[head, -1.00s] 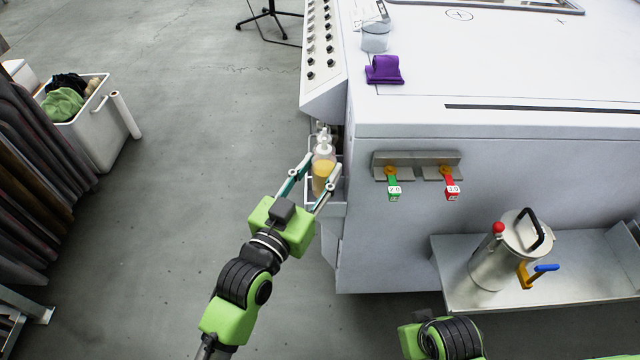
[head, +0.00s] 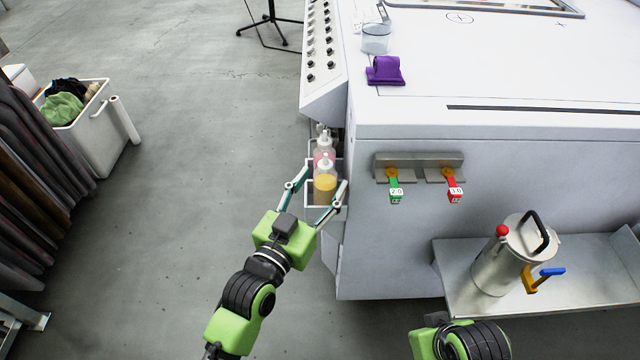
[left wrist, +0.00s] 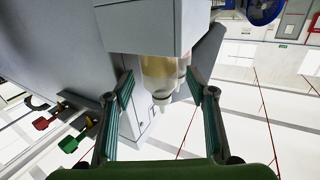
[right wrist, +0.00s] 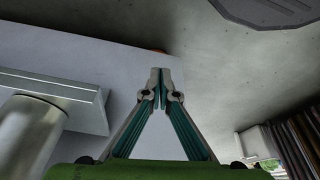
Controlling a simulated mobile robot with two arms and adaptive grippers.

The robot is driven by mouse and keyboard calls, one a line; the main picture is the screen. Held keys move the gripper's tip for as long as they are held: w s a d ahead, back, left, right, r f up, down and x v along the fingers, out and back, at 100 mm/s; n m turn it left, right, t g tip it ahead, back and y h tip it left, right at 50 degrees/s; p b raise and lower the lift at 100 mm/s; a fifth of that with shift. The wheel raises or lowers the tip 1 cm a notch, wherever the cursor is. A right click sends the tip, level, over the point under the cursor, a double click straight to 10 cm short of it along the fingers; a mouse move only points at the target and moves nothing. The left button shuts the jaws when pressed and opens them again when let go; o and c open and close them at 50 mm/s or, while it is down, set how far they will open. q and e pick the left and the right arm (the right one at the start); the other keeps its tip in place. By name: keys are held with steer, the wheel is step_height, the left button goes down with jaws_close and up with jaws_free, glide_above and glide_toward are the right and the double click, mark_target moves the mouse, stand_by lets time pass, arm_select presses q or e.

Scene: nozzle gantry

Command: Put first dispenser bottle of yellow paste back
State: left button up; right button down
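The dispenser bottle of yellow paste (head: 325,184) stands upright in a white open holder (head: 311,196) on the side of the machine. In the left wrist view the bottle (left wrist: 162,80) shows between the fingers with a clear gap on both sides, partly hidden by the holder's wall. My left gripper (head: 315,190) is wide open around the bottle, not touching it. A second bottle with pinkish contents (head: 324,150) stands just behind it. My right gripper (right wrist: 160,85) has its fingertips together, with nothing seen between them; in the head view only part of my right arm shows.
The white machine (head: 420,240) fills the right side. A bracket (head: 418,163) holds green and red tagged handles. A metal canister (head: 503,262) stands on a low tray (head: 580,297). A purple object (head: 385,71) and a clear jug (head: 376,38) sit on top.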

arm_select(q)
steer(key=shift+r, duration=0.25)
steer(key=p+v, duration=0.2)
steer(key=v, duration=1)
steer(key=s+a+f+n+g+y, duration=0.1)
steer(key=a+f+g+y, duration=0.15)
steer(key=f, duration=0.55)
steer(key=s+a+f+g+y, duration=0.15)
steer(key=a+f+g, duration=0.25)
steer(key=f, duration=0.4)
steer(key=s+a+f+n+g+y, duration=0.2)
steer(key=s+a+f+g, duration=0.4)
steer(key=s+a+f, duration=0.3)
steer(key=shift+s+f+y, duration=0.25)
steer(key=shift+s+y, duration=0.6)
steer(key=shift+y, duration=0.05)
arm_select(e)
steer(key=x, duration=0.5)
steer(key=shift+s+f, duration=0.3)
steer(key=shift+a, duration=0.1)
